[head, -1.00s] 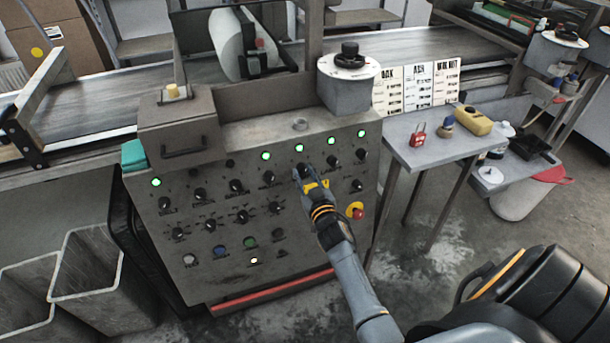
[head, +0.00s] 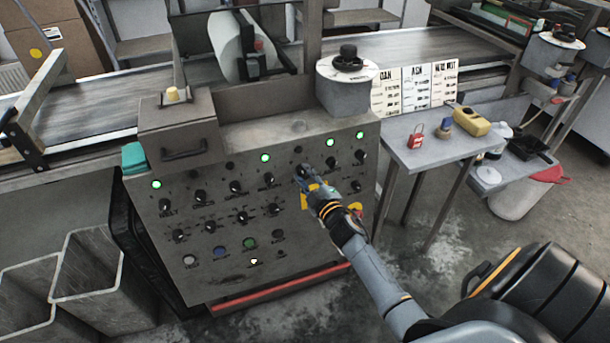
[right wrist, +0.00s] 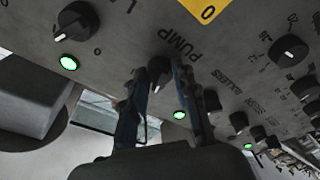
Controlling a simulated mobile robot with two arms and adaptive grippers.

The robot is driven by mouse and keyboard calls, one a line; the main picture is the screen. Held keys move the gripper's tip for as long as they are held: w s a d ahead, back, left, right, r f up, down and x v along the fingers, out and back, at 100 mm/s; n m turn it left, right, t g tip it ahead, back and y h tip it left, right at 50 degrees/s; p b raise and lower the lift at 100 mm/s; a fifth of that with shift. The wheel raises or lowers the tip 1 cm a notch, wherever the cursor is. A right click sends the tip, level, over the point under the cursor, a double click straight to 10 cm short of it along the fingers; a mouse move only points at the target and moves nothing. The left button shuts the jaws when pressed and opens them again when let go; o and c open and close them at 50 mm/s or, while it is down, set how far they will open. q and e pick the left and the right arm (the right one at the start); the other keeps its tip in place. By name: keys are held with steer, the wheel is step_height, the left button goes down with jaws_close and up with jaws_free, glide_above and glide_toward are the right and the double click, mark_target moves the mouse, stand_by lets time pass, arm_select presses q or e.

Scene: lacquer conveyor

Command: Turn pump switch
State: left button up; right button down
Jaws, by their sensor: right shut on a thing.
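The grey control panel (head: 225,285) stands ahead, with rows of black knobs and green lamps. My right gripper (head: 303,177) is at the upper row, right of the panel's middle, and hides much of the pump switch. In the right wrist view the black pump switch (right wrist: 158,70), beside the label PUMP, sits between the fingertips of my right gripper (right wrist: 160,84). The fingers are closed on it. The lamp above this switch (head: 297,150) is dark in the head view. My left gripper is not in view.
Neighbouring knobs (right wrist: 75,20) sit close on both sides. A red and yellow stop button (head: 356,209) is partly hidden by my right arm.

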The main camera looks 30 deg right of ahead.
steer(key=shift+n, duration=1.4)
steer(key=shift+n+y, duration=0.3)
steer(key=shift+y, duration=0.1)
steer(key=c, duration=1)
jaws_free()
steer(key=shift+c, duration=0.2)
steer(key=s+a, duration=0.1)
steer(key=s, duration=1.1)
steer(key=shift+r, duration=0.4)
